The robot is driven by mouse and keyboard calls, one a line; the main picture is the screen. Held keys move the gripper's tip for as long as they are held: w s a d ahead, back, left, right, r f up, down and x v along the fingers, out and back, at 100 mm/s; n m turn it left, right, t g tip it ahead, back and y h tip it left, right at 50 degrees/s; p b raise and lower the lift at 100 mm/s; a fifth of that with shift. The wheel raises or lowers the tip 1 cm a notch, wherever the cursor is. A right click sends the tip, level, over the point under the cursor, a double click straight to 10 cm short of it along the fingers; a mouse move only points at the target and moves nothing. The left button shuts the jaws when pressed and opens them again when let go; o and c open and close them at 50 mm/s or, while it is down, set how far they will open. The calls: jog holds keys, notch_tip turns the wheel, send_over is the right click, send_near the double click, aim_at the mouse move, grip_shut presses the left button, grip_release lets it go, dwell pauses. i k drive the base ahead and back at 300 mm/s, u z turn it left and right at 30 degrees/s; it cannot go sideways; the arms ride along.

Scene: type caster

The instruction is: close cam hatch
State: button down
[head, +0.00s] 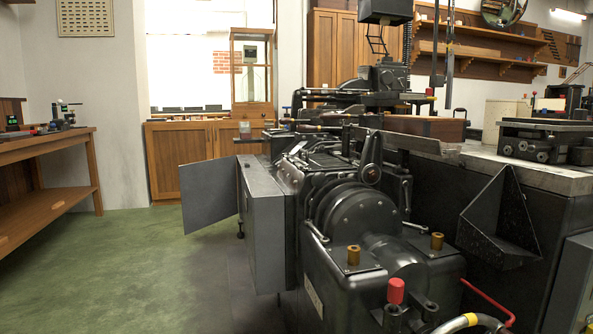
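The cam hatch appears to be the flat grey metal door (209,193) on the left side of the black type caster (359,220). It stands swung open, sticking out to the left over the floor. Its hinged edge meets the grey box-like housing (264,230) on the machine's left side. The housing's opening faces away from me, so its inside is hidden. My gripper does not show in the head view.
Green floor (120,270) is clear left of the machine, around the door. A wooden workbench (45,165) stands at far left. Wooden cabinets (190,160) stand behind.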

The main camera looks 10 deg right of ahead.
aim_at(318, 161)
jog(key=u, duration=1.8)
jog(key=i, duration=1.15)
jog(key=z, duration=3.05)
